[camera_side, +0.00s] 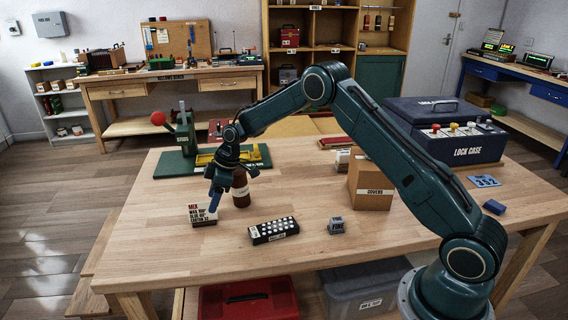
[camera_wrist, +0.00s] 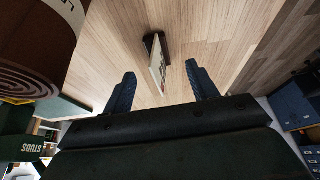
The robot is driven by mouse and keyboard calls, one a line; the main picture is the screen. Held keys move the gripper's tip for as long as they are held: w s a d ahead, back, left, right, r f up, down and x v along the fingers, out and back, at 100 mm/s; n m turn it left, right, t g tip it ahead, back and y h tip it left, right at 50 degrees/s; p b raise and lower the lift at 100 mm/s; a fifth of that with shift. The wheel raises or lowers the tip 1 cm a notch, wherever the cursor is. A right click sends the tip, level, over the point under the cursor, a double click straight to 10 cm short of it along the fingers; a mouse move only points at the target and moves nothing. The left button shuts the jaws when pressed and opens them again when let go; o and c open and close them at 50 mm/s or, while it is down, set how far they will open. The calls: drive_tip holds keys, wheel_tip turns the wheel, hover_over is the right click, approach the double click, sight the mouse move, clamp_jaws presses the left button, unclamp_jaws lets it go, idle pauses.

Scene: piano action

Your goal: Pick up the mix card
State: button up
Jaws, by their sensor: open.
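The mix card (camera_side: 202,215) is a small cream card with dark lettering, standing in a dark base near the table's front left in the side view. In the wrist view the card (camera_wrist: 157,68) shows nearly edge-on, with its dark base (camera_wrist: 153,44) on the wood. My gripper (camera_side: 214,200) is open, pointing down just above and beside the card's right end. In the wrist view its two blue fingers (camera_wrist: 161,71) are spread, with the card between them in the picture. I cannot tell whether either finger touches it. Nothing is held.
A green stand (camera_side: 182,150) is behind. The table's front left is clear.

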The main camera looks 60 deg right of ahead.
sight(207, 214)
drive_tip(key=shift+x, duration=1)
drive_tip(key=shift+f, duration=0.1)
drive_tip(key=shift+w+x, duration=0.2)
drive_tip(key=shift+x, duration=2.25)
drive_tip(key=c, duration=1.1)
drive_tip(key=shift+o, duration=0.2)
drive_tip(key=shift+r, duration=0.2)
wheel_tip(207, 214, up, 20)
